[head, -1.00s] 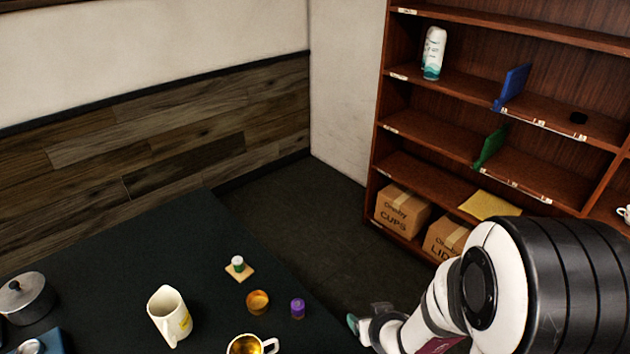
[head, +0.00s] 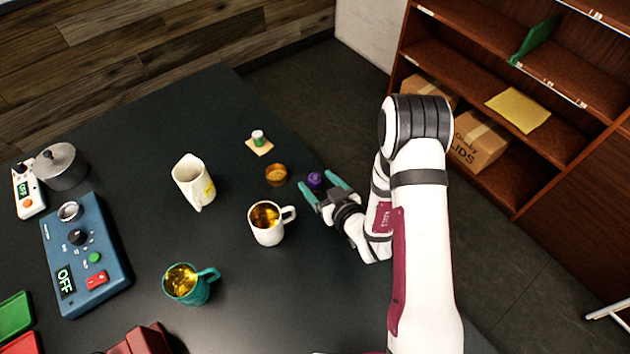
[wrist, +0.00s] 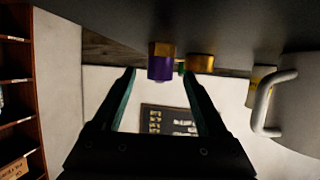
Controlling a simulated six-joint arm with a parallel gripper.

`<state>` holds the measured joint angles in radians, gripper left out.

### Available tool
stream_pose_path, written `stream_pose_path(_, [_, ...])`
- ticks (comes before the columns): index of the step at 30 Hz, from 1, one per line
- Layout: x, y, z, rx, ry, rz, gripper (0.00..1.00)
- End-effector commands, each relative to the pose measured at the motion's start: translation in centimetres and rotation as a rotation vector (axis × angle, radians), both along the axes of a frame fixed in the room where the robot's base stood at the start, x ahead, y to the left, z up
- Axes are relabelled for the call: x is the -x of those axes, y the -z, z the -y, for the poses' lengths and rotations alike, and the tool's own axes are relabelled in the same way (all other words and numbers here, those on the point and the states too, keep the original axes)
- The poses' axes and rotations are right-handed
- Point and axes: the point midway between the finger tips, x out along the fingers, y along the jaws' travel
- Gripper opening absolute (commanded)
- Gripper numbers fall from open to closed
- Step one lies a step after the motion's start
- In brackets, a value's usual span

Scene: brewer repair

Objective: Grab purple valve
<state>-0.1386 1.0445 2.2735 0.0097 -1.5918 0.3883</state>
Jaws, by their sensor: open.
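The purple valve (head: 315,180) stands on the dark table near its right edge. In the wrist view the valve (wrist: 160,67) shows a purple body and a gold end against the table, which appears at the top of that picture. My gripper (head: 322,188) is open, with its teal fingers pointing at the valve. In the wrist view the valve lies in line with the gap between the fingertips (wrist: 158,74), nearer the left one. Whether it is fully between the fingers I cannot tell.
An amber round piece (head: 276,174) stands close left of the valve. A white mug of amber liquid (head: 267,224) is near the gripper. A pitcher (head: 193,182), teal mug (head: 190,285), blue control box (head: 84,254) and pot (head: 61,166) stand further left.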

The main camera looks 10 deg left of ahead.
Motion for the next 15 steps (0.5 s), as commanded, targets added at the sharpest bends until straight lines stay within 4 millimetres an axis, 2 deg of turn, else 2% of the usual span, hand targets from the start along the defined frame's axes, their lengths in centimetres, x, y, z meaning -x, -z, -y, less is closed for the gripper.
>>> stream_pose_path(2, [0.01,-0.02,0.02,0.0,0.0,0.0,0.74])
stream_pose_path(12, [0.03,-0.04,0.04,0.001,0.0,0.001,0.13])
stream_pose_path(14, [0.03,-0.04,0.04,0.001,0.0,0.001,0.02])
stream_pose_path(15, [0.04,-0.03,0.04,0.001,0.0,0.001,0.0])
